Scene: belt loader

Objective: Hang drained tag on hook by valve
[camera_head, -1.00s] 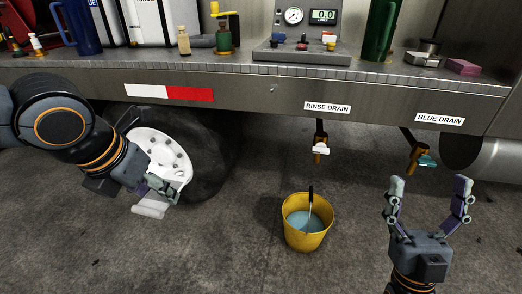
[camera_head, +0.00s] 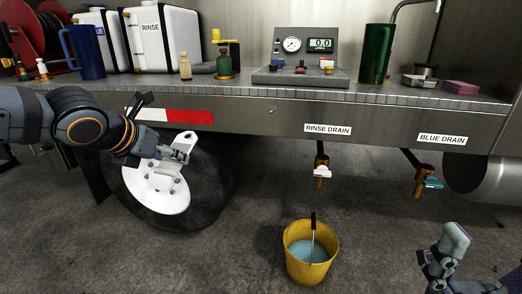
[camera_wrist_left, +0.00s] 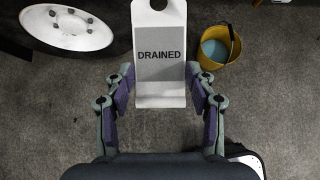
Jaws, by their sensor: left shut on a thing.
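The white DRAINED tag (camera_wrist_left: 160,92) is held upright between the fingers of my left gripper (camera_wrist_left: 160,88) in the left wrist view, its top hole clear of the fingers. In the head view the tag (camera_head: 183,140) shows small at my left gripper (camera_head: 178,152), in front of the wheel. The rinse drain valve (camera_head: 321,178) with a white handle and the blue drain valve (camera_head: 421,184) with a teal handle hang below the truck's side. A tiny peg (camera_head: 272,111), perhaps the hook, shows on the side panel. My right gripper (camera_head: 447,252) is partly cut off at lower right.
A yellow bucket (camera_head: 309,272) with bluish liquid and a stick stands on the floor below the rinse drain. The deck edge (camera_head: 250,86) carries jugs, bottles and a gauge panel (camera_head: 300,75). The wheel (camera_head: 160,190) is behind my left gripper.

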